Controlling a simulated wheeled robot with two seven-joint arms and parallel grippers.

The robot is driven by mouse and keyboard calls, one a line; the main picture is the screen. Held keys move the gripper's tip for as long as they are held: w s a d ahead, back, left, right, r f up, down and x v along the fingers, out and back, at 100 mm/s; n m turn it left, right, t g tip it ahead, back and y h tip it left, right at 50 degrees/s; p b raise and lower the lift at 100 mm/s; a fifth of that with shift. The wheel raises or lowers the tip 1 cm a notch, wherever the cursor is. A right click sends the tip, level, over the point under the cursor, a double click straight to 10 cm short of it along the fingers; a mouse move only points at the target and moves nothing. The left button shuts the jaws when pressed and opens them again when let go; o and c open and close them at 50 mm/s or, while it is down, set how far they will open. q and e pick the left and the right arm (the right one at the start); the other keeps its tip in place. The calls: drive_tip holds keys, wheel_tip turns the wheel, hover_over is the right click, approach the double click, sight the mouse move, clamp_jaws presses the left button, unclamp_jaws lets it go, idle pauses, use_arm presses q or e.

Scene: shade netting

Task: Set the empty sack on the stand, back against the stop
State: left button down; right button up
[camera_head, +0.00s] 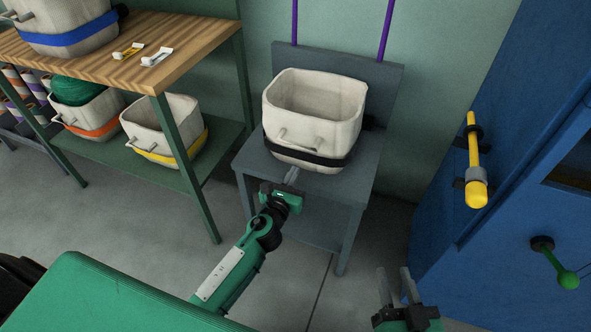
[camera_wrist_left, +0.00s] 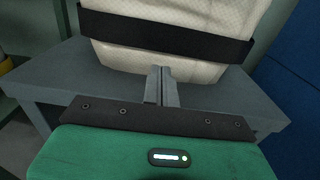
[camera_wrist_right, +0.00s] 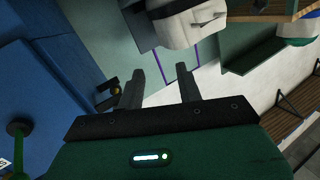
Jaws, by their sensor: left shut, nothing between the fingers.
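The empty sack (camera_head: 310,110), cream with a black band and two pegs on its front, stands upright on the grey stand (camera_head: 251,161). The stand's raised back panel, the stop (camera_head: 385,80), rises behind it; whether the sack's back touches it is hidden. My left gripper (camera_head: 291,176) is shut and empty, low at the front of the sack. In the left wrist view, its fingertips (camera_wrist_left: 161,75) are at the sack's lower front (camera_wrist_left: 125,58), just below the band; contact cannot be told. My right gripper (camera_head: 398,282) is open and empty, well away from the stand; it also shows in the right wrist view (camera_wrist_right: 160,85).
A wooden-topped bench (camera_head: 190,38) at the left holds a blue-banded sack (camera_head: 65,25) and two small tools. Orange-banded (camera_head: 95,115) and yellow-banded (camera_head: 165,125) sacks sit on its lower shelf. A blue cabinet (camera_head: 530,130) with yellow and green handles stands at the right.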

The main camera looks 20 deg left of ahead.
sight(299, 162)
use_arm(q)
drive_tip(key=shift+w, duration=1.1)
use_arm(e)
drive_tip(key=shift+w+d+r+t, duration=0.1)
drive_tip(key=shift+w+r+t, duration=0.2)
drive_tip(key=shift+r, duration=0.3)
drive_tip(key=shift+w+r, duration=0.1)
use_arm(q)
drive_tip(key=shift+w+d, duration=0.1)
drive_tip(key=shift+w, duration=1.35)
use_arm(e)
drive_tip(key=shift+s+f, duration=0.45)
drive_tip(key=shift+f, duration=0.3)
use_arm(q)
drive_tip(key=shift+s, duration=0.1)
use_arm(e)
drive_tip(key=shift+r, duration=0.1)
